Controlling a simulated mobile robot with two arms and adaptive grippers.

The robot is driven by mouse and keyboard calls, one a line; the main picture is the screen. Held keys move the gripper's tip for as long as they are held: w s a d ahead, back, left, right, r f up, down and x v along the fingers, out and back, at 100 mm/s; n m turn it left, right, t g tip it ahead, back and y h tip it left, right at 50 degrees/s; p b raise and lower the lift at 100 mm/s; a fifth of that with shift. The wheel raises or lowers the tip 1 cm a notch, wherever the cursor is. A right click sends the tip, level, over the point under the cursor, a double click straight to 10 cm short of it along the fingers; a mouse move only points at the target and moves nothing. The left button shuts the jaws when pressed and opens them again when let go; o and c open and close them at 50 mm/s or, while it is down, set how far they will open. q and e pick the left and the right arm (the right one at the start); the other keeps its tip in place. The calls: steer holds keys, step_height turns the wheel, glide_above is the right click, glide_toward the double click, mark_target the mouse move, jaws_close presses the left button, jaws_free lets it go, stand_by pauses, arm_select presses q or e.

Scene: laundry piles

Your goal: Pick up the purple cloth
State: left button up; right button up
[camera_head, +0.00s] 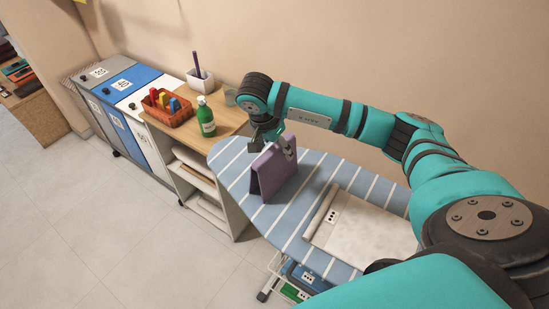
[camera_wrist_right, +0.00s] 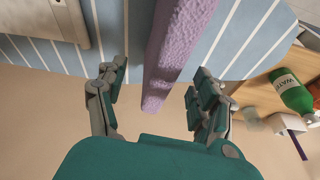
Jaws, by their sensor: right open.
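The purple cloth (camera_head: 272,173) stands like a folded tent on the blue and white striped ironing board (camera_head: 235,160). In the right wrist view the cloth (camera_wrist_right: 178,45) is a long, rough-textured ridge seen from above. My right gripper (camera_head: 275,137) is at the cloth's top back end. In the wrist view the right gripper (camera_wrist_right: 157,85) is open, with one finger on each side of the cloth's near end. A gap shows between each finger and the cloth. My left gripper is not in view.
A beige cloth (camera_head: 360,230) lies on the board to the right. A wooden-topped shelf (camera_head: 225,122) holds a green bottle (camera_head: 206,118), an orange basket (camera_head: 168,112) and a white pot (camera_head: 200,80). Bins (camera_head: 125,85) stand left along the wall. The floor at left is clear.

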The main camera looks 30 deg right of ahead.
mark_target(277, 160)
steer(key=shift+f, duration=0.5)
steer(key=shift+f+p, duration=0.3)
steer(key=shift+p, duration=0.2)
steer(key=p+x, duration=0.1)
steer(key=x, duration=0.1)
steer(key=p+x, duration=0.1)
steer(key=shift+w+a+f, duration=0.1)
steer(key=shift+f, duration=0.85)
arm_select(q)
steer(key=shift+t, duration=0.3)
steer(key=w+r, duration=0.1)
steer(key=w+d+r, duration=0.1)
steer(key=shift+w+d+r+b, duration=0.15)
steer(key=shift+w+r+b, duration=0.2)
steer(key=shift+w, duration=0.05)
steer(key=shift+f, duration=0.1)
arm_select(e)
steer(key=shift+f, duration=0.1)
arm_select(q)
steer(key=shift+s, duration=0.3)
arm_select(e)
steer(key=c, duration=1.3)
